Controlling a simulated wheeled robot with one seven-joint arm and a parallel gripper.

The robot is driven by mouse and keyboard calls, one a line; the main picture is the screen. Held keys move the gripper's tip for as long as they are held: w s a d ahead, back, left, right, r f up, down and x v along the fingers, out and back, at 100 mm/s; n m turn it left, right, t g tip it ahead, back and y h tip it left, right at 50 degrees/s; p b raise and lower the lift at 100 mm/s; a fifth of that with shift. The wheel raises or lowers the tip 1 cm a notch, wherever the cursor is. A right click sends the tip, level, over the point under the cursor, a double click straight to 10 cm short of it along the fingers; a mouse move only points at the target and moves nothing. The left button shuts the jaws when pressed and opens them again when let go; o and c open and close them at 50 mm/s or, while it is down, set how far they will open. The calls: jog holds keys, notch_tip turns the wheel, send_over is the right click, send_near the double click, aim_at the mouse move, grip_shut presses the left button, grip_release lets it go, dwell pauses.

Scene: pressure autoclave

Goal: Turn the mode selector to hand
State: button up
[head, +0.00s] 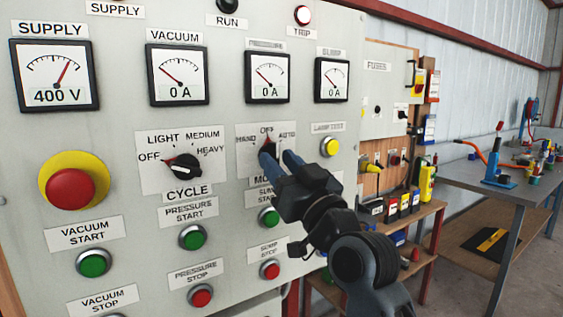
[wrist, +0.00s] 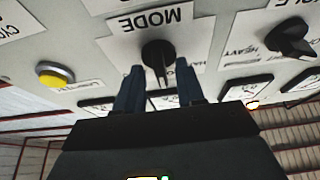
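The mode selector is a black knob that shows in the wrist view (wrist: 157,52) in the middle of a white plate (wrist: 115,50) marked MODE, seen upside down. In the head view the plate (head: 246,166) reads HAND, OFF and AUTO, and a reddish pointer at the top points to about OFF. My gripper (head: 279,157) covers most of the knob there. In the wrist view my gripper (wrist: 160,88) has one finger on each side of the knob's grip, with gaps visible, so it is open around it. Whether the fingertips touch the panel is unclear.
The cycle selector (head: 184,167) sits left of the mode plate. The yellow lamp test button (head: 330,147) is to the right, with green (head: 268,217) and red (head: 270,270) pump buttons below. A workbench (head: 500,182) stands at the far right.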

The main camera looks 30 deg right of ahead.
grip_shut()
dwell(0.3)
jog(key=shift+f+n+y+b, duration=0.15)
jog(key=shift+n+y+b, duration=0.3)
jog(key=shift+b, duration=0.3)
jog(key=shift+d+f+n+y+b, duration=0.15)
jog(key=shift+n+y+b, duration=0.2)
jog(key=shift+n+b, duration=0.65)
jog(key=n+g+y+b, duration=0.1)
jog(key=n+b, duration=0.2)
jog(key=b, duration=0.1)
jog(key=shift+y, duration=0.4)
jog(key=n+b, duration=0.2)
jog(key=n+g+y+b, duration=0.1)
jog(key=n+b, duration=0.1)
jog(key=n, duration=0.1)
jog(key=shift+d+r+y, duration=0.15)
jog(key=shift+r+y, duration=0.05)
jog(key=shift+y, duration=0.1)
jog(key=shift+r+n+g+y+b, duration=0.2)
jog(key=shift+n+g+y+b, duration=0.55)
jog(key=shift+n, duration=1)
